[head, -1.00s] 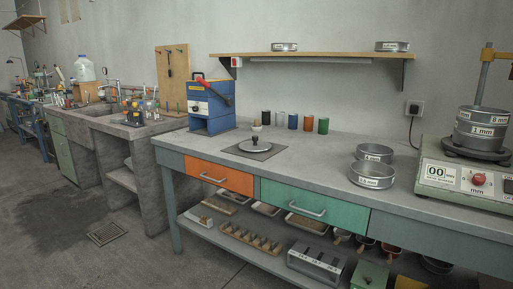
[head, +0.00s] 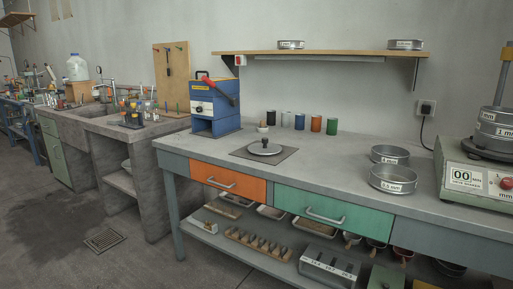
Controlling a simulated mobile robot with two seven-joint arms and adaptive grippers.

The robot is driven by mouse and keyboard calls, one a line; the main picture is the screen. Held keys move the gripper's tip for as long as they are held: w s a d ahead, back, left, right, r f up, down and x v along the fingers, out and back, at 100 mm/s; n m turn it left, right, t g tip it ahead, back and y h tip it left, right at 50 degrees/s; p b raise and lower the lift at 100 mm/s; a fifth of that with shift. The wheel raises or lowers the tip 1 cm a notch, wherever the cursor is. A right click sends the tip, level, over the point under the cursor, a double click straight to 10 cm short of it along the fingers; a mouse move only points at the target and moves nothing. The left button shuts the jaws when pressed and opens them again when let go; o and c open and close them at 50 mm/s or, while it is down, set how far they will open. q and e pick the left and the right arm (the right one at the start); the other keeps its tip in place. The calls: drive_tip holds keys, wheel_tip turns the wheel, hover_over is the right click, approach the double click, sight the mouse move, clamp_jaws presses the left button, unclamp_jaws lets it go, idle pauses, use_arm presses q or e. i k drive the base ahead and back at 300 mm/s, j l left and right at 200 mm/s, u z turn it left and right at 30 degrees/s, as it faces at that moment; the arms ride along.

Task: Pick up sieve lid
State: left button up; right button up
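Neither of my grippers shows in the head view.
A blue machine (head: 213,107) with a red lever stands left of the lid. Several coloured cups (head: 316,124) line the wall behind. Two sieves (head: 393,180) and a sieve shaker (head: 480,170) stand to the right. A shelf (head: 340,53) hangs above. The bench between lid and sieves is clear.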

sight(265, 147)
drive_tip(key=i+j, duration=0.2)
drive_tip(key=j, duration=0.15)
drive_tip(key=i+j, duration=0.15)
drive_tip(key=j, duration=0.2)
drive_tip(key=i+j, duration=0.2)
drive_tip(key=j, duration=0.15)
drive_tip(key=i+j, duration=0.15)
drive_tip(key=j, duration=0.2)
drive_tip(key=i+j+z, duration=0.1)
drive_tip(key=j, duration=0.25)
drive_tip(key=i+j, duration=0.25)
drive_tip(key=j, duration=0.1)
